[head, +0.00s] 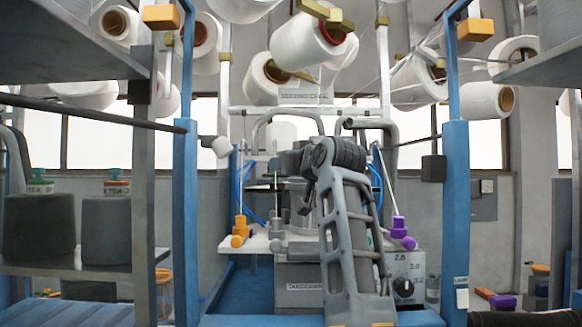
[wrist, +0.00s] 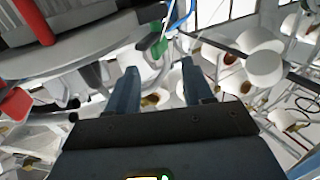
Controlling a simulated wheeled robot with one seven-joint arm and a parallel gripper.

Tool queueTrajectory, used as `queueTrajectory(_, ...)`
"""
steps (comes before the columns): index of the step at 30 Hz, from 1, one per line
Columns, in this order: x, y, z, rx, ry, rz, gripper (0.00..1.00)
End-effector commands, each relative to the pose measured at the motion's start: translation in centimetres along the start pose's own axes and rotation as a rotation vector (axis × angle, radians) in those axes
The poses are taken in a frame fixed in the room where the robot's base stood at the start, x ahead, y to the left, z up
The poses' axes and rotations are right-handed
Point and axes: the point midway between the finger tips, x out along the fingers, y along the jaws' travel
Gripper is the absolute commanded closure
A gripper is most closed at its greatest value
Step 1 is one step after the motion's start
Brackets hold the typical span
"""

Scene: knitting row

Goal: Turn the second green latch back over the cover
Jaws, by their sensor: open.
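In the wrist view a small green latch (wrist: 158,45) shows at the edge of a large grey rounded machine part (wrist: 95,30), perhaps the cover. I cannot tell whether this is the second latch or exactly how it lies. My gripper (wrist: 160,66) is open, its two blue-grey fingers apart, with nothing held between them. The green latch appears just beyond the gap between the fingertips. In the head view my arm stands in front of the knitting machine and hides much of its middle; the gripper and latch cannot be made out there.
Red parts (wrist: 15,105) show at the left of the wrist view. In the head view blue posts (head: 186,220) and (head: 455,200) flank the machine, white yarn cones (head: 300,45) hang above, and a shelf (head: 70,268) with grey cones is at the left.

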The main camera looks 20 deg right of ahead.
Motion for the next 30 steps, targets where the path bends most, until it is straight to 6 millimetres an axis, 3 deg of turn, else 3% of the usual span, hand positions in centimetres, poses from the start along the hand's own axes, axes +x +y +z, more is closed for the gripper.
queueTrajectory(15,6.4,0.1,-0.2,-0.001,-0.002,-0.001,0.49)
queueTrajectory(30,7.3,0.1,0.0,0.0,-0.001,0.0,0.51)
